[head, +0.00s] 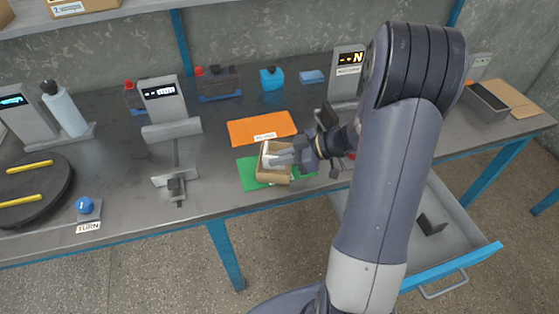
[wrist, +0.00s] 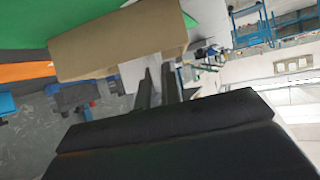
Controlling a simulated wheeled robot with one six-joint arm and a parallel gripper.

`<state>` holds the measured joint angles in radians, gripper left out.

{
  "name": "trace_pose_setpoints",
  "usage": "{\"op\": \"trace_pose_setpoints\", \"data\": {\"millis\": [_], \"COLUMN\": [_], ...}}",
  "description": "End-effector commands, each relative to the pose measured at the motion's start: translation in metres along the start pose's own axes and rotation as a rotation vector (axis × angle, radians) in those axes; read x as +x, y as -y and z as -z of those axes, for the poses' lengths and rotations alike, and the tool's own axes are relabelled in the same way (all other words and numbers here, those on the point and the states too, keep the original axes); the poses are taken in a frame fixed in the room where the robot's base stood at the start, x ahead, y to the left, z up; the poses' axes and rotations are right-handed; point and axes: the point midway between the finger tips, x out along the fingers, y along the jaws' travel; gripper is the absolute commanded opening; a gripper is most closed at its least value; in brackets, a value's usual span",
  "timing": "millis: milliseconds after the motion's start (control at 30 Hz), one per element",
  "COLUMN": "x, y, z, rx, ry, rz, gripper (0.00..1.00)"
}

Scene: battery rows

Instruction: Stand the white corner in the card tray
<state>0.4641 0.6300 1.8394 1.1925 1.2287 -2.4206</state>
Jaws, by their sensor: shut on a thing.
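The card tray (head: 271,178), a small open brown cardboard box, sits on the green mat (head: 247,174) near the table's front edge. My gripper (head: 279,159) reaches in from the right, with its fingers over the tray. The fingers are shut on the white corner (head: 267,149), a pale piece that shows at the tray's left part and is partly hidden by them. In the wrist view the white corner (wrist: 138,72) lies at the fingertips (wrist: 157,82), beside the brown tray wall (wrist: 115,42). I cannot tell whether it touches the tray floor.
An orange mat (head: 262,128) lies just behind the green one. A grey stand (head: 174,155) is to the left, and a dark turntable (head: 32,190) with yellow strips is farther left. A display post (head: 347,75) stands behind my arm. An open drawer (head: 462,252) juts out at right.

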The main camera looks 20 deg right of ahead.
Motion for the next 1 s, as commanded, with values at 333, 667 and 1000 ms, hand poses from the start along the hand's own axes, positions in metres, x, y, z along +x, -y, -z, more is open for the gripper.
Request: {"op": "trace_pose_setpoints", "data": {"millis": [333, 667, 1000], "x": [0.007, 0.009, 0.008], "y": [0.000, 0.000, 0.000], "z": [-0.013, -0.017, -0.015], "rx": [-0.001, -0.001, -0.001], "ry": [0.000, 0.000, 0.000], "rz": [-0.001, -0.001, -0.001], "gripper": [0.00, 0.07, 0.28]}}
